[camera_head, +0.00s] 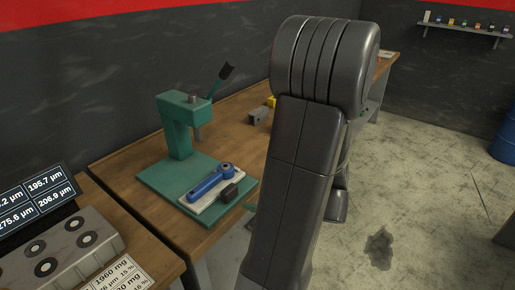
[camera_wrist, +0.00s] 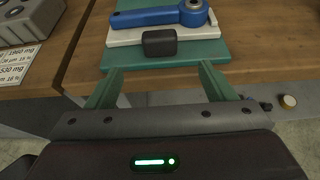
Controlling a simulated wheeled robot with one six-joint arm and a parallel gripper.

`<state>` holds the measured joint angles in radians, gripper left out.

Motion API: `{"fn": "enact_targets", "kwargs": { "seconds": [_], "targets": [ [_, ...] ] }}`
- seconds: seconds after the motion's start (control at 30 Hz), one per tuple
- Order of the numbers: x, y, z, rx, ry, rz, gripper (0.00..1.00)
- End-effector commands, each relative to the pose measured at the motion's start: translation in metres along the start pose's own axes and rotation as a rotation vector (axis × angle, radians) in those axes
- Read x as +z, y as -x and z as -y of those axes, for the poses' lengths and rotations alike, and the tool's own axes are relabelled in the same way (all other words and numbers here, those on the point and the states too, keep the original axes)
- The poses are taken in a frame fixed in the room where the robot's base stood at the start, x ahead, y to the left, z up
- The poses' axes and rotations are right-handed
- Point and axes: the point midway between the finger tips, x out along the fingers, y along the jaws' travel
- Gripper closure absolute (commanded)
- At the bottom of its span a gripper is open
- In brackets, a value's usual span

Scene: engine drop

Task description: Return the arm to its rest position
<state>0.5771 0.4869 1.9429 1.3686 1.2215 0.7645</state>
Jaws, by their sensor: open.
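My arm (camera_head: 305,150) rises bent through the middle of the head view and hides part of the bench behind it. My gripper (camera_wrist: 160,77) shows in the wrist view with its two green fingers spread wide and nothing between them. Beyond the fingertips is the green base of a press (camera_head: 160,190). On that base lies a pale plate (camera_wrist: 123,37) carrying a blue rod-like part with a ring end (camera_head: 207,184) and a small dark block (camera_wrist: 159,43). The gripper is mostly hidden in the head view.
The press stands on a wooden workbench (camera_head: 128,172). A grey block with round holes (camera_head: 60,250), a display (camera_head: 38,200) and a printed card (camera_head: 120,275) are at left. A blue barrel (camera_head: 505,140) and a wall shelf (camera_head: 465,32) are at right. Floor to the right is mostly clear.

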Motion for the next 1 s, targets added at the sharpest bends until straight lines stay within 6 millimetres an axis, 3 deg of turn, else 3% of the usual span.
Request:
{"fn": "enact_targets", "kwargs": {
  "seconds": [0.7,1.0],
  "targets": [
    [0.000,-0.112,-0.001,0.005,-0.001,-0.001,0.24],
    [0.000,-0.134,-0.001,0.002,0.000,-0.001,0.24]
  ]
}}
